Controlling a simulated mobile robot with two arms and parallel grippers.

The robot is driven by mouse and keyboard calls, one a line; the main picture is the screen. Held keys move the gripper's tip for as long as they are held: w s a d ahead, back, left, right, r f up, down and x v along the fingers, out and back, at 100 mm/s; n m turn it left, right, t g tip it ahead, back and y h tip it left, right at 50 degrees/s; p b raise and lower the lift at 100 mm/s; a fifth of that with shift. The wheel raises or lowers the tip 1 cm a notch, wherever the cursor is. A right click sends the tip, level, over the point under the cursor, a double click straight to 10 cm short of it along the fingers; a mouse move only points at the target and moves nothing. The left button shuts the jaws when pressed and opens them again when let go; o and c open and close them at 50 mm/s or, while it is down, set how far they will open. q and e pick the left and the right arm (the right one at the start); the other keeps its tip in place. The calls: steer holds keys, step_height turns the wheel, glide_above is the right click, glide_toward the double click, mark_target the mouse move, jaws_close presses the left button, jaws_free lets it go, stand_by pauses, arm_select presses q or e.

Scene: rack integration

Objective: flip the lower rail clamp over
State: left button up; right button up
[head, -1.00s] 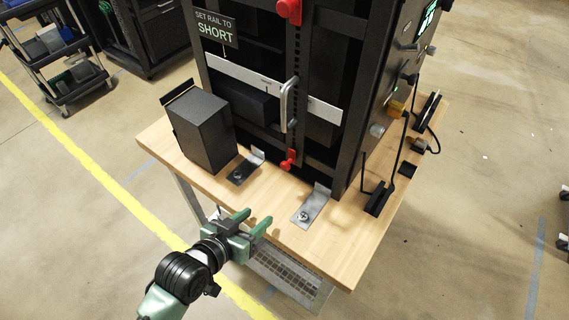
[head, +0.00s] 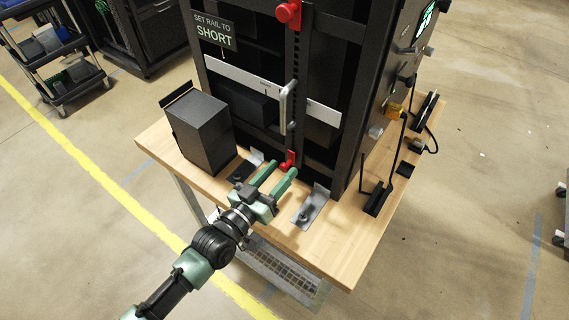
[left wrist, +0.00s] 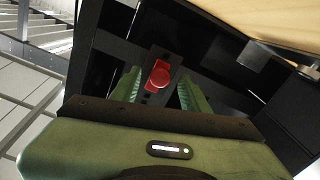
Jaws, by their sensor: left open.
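The lower rail clamp (head: 288,160) is a small red piece at the bottom of the dark vertical rail (head: 296,110) on the rack front. It also shows in the left wrist view as a red knob (left wrist: 159,76) between the fingers. My left gripper (head: 282,171) is open, its green fingertips just in front of and below the clamp. In the left wrist view the fingers (left wrist: 158,90) stand on both sides of the clamp, with gaps visible. An upper red clamp (head: 288,13) sits higher on the rail. My right gripper does not show.
The rack (head: 350,120) stands on a wooden table (head: 330,255). A black box (head: 203,135) stands left of the gripper. Metal brackets (head: 312,207) are fixed at the rack's foot. A silver handle (head: 287,107) rises above the lower clamp. The table's front right is clear.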

arm_select(q)
steer(key=shift+x, duration=1.2)
jaws_close()
stand_by(0.6)
